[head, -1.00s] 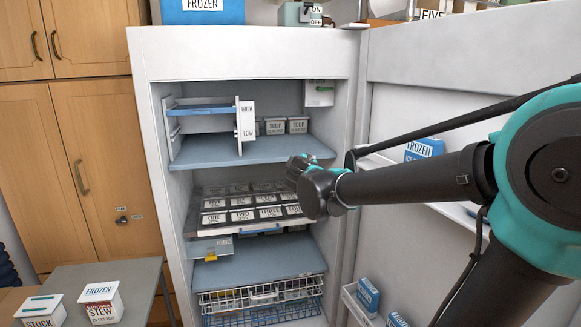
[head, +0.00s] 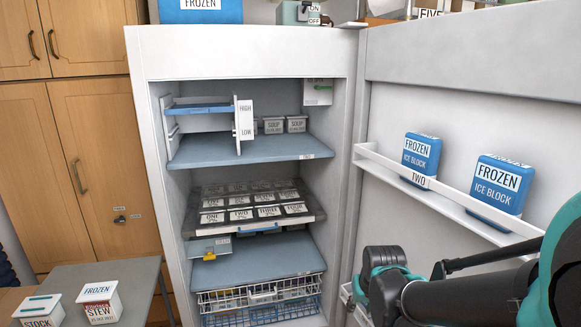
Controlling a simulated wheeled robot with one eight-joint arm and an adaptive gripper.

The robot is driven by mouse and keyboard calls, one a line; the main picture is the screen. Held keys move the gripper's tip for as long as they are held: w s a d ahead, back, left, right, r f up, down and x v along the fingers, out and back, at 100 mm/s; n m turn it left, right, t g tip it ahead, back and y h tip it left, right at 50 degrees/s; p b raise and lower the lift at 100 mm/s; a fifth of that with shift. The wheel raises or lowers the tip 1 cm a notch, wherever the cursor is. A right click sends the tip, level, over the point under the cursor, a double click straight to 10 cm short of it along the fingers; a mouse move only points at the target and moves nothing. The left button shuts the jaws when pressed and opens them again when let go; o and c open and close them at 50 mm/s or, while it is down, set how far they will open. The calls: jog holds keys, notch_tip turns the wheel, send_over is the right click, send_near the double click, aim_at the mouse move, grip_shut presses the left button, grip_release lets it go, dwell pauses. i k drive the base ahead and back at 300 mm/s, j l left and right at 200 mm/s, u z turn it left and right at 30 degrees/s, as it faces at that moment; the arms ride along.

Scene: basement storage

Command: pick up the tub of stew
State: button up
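The tub of stew (head: 100,304) is a small white tub labelled "FROZEN" and "STEW" with a red band. It stands upright on a grey table (head: 135,276) at the lower left of the head view. A similar tub labelled "STOCK" (head: 38,312) stands just to its left. My arm comes in from the lower right, in front of the open freezer door and far from the stew tub. The arm's far end points away from me, and I cannot make out the gripper's fingers.
The open freezer (head: 249,52) has soup tubs (head: 297,124), a rack of numbered tubs (head: 253,229) and wire baskets (head: 262,300). Its door (head: 455,70) stands open at right, with ice blocks (head: 421,158) on a door shelf. Wooden cupboards (head: 95,150) stand at left.

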aim_at(100, 303)
jog(key=u, duration=1.8)
jog(key=k+j+u, duration=0.2)
jog(key=u, duration=0.25)
jog(key=k+j+u, duration=0.15)
jog(key=u, duration=0.3)
jog(key=j, duration=0.1)
